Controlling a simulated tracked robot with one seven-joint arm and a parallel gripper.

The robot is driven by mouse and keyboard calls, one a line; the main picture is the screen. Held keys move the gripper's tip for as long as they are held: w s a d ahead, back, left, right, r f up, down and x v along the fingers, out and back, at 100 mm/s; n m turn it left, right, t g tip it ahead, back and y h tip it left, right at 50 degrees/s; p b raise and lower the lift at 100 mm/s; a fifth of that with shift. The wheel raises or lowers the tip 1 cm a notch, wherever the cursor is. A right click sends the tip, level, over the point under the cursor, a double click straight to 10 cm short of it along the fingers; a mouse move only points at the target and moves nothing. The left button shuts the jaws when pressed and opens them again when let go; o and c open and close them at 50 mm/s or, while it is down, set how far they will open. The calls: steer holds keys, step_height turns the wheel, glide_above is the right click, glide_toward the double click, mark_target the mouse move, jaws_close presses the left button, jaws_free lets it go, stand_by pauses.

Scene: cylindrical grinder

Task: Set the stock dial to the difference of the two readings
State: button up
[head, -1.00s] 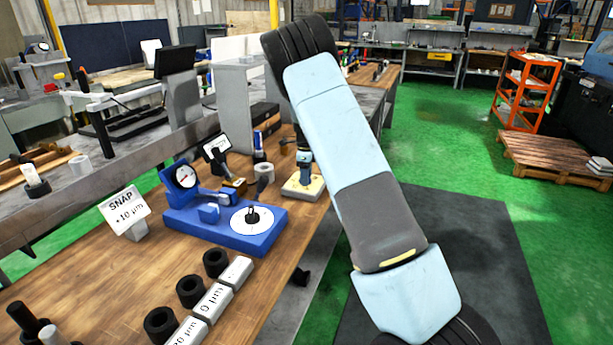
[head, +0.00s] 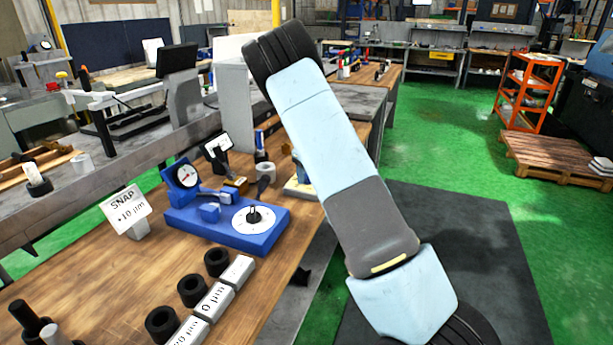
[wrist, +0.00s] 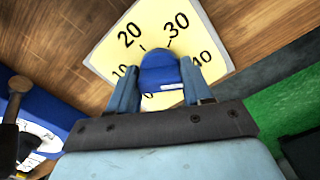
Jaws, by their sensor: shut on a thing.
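The stock dial is a cream plate (wrist: 105,55) with the marks 10, 20, 30 and 40 and a blue knob (wrist: 158,70) at its middle. In the wrist view my gripper (wrist: 162,80) is shut on the knob, one finger on each side. The lower part of the scale is hidden by my gripper. The knob's exact setting cannot be told. In the head view my arm hides most of the plate (head: 296,190). A blue snap gauge (head: 255,240) stands left of it, with a small needle dial (head: 186,176) too small to read. A placard (head: 127,211) reads SNAP +10 µm.
The snap gauge base carries a white disc (head: 240,222) with a black knob. Black rings (head: 192,290) and white labelled blocks (head: 213,302) stand at the bench front. Green floor lies right.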

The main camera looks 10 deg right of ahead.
steer(key=shift+s+d+f, duration=0.2)
steer(key=shift+s+d, duration=0.05)
steer(key=shift+d, duration=0.1)
steer(key=o, duration=0.8)
steer(key=shift+r, duration=0.1)
steer(key=shift+o, duration=1.1)
steer(key=shift+a, duration=0.1)
steer(key=shift+w+a+r, duration=0.1)
steer(key=shift+r, duration=0.45)
step_height(320, 180, up, 13)
steer(key=shift+f, duration=0.15)
